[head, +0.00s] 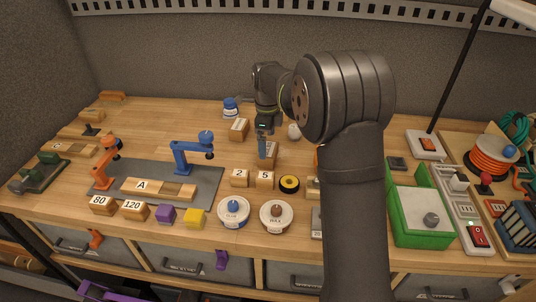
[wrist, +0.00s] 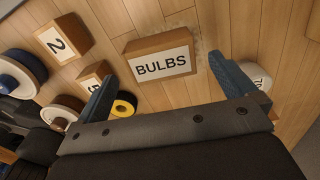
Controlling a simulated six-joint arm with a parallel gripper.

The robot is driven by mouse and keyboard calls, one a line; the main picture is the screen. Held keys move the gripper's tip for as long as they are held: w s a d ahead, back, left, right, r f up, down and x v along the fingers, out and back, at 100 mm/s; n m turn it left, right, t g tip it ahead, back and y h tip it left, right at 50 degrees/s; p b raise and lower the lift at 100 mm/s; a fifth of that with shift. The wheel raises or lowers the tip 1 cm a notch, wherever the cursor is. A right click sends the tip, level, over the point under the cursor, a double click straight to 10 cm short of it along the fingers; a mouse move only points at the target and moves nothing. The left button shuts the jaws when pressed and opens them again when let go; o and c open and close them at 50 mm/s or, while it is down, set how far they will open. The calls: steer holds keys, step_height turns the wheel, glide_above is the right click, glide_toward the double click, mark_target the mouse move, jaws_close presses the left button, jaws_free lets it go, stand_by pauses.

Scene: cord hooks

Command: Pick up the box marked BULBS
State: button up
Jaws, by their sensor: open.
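The box marked BULBS (wrist: 161,58) is a brown box with a white label, lying on the wooden bench top in the wrist view. It lies in front of the gap between my two blue fingers, apart from both. In the head view the box (head: 270,154) is partly hidden behind my gripper (head: 263,142), which hangs over it pointing down. In the wrist view my gripper (wrist: 165,78) is open and empty, with one finger on each side of the gap.
Boxes marked 2 (head: 239,177) and 5 (head: 264,179) and a yellow tape roll (head: 289,184) stand in front of the BULBS box. Another labelled box (head: 239,128) and a blue jar (head: 231,107) stand behind left. A white round item (head: 294,131) stands behind right.

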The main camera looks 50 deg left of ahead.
mark_target(268, 148)
step_height(268, 148, down, 5)
steer(key=shift+w+d+r, duration=0.1)
steer(key=shift+d+r, duration=0.05)
steer(key=shift+r, duration=0.05)
steer(key=c, duration=1)
steer(key=shift+r, duration=0.15)
